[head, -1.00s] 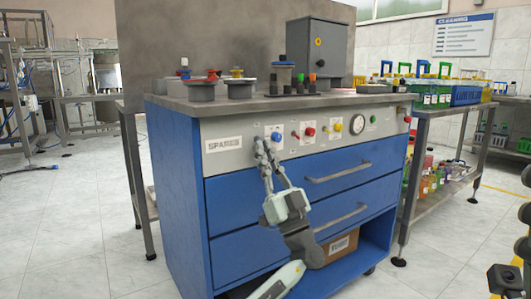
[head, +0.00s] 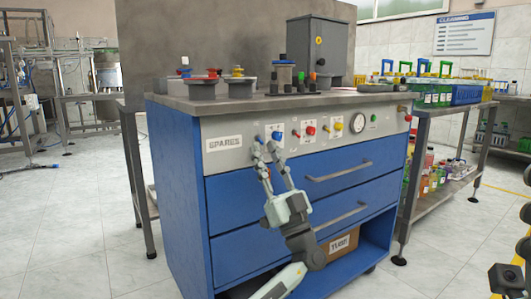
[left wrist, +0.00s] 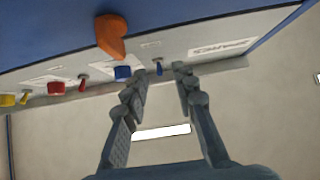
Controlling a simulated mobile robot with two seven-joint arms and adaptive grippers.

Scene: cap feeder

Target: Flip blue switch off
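The blue switch (head: 259,139) is a small lever on the grey front panel, left of a round blue knob (head: 276,135). In the left wrist view the blue switch (left wrist: 159,68) shows between the two fingertips, beside the blue knob (left wrist: 123,72). My left gripper (head: 266,155) is open and empty, its fingertips just below the switch and knob in the head view. In the left wrist view the gripper (left wrist: 159,80) has a clear gap between its fingers. I cannot tell whether it touches the switch, or which position the lever is in.
Red (head: 310,130) and yellow (head: 338,127) knobs, with small levers, and a gauge (head: 357,123) continue rightward along the panel. Drawer handles (head: 340,172) stick out below. An orange piece (left wrist: 110,36) shows near the knobs in the left wrist view. Cups and vials stand on top.

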